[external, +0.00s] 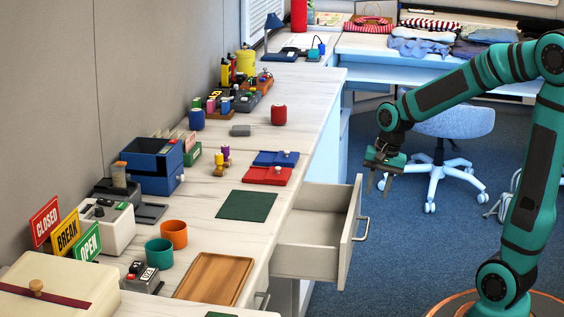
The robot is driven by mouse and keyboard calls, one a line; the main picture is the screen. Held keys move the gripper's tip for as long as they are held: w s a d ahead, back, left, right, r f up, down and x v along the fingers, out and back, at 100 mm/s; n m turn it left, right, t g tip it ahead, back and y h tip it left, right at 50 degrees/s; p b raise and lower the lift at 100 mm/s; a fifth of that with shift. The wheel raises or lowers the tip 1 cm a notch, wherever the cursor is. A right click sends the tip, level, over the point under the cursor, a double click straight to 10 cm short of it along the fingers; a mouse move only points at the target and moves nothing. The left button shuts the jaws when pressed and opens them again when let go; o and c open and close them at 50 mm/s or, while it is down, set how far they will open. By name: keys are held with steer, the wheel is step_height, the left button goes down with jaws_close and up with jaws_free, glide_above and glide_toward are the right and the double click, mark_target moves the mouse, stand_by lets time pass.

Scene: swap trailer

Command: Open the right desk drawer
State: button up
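A white desk drawer (310,232) stands pulled out from the front of the long desk (225,185), and its inside looks empty. Its metal handle (362,229) is on the front panel, facing right. My gripper (377,188) hangs in the air above and slightly right of the drawer front, fingers pointing down. The fingers look apart with nothing between them, and the gripper appears clear of the handle. A second handle (263,300) shows at the bottom, nearer the camera, on a part of the desk that looks shut.
The desk top holds a green mat (246,206), a wooden tray (213,277), cups, signs and several small objects. A blue-grey swivel chair (448,123) stands behind my arm. Blue carpet (400,255) is clear between the drawer and my base.

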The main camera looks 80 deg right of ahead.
mark_target(368, 222)
steer(key=f, duration=0.3)
steer(key=w+f, duration=0.1)
steer(key=f, duration=0.5)
steer(key=shift+w, duration=0.35)
jaws_close()
